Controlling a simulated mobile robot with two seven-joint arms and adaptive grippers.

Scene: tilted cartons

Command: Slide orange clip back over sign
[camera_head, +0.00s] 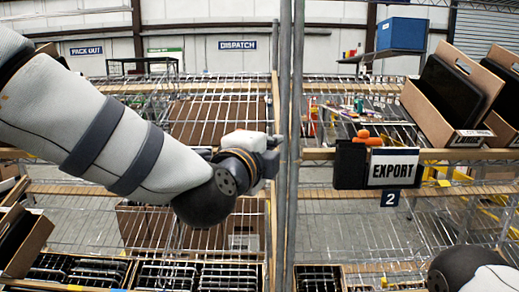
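The EXPORT sign (394,170), white with black letters in a dark frame, hangs at the front of the rack's middle shelf, right of the upright post. A dark panel (349,168) adjoins its left side. The orange clip (367,138) sits at the top edge near where panel and sign meet, left of the sign's middle. I cannot tell how firmly it grips. My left gripper (271,163) is left of the post, apart from clip and sign; its fingers are too small and dark to read. My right arm shows at the lower right corner; its gripper is out of view.
The vertical metal post (289,120) stands between my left gripper and the sign. Tilted cartons (450,98) with black contents stand on the shelf at upper right. A blue bin (402,34) is behind. A small "2" tag (389,198) hangs below the sign.

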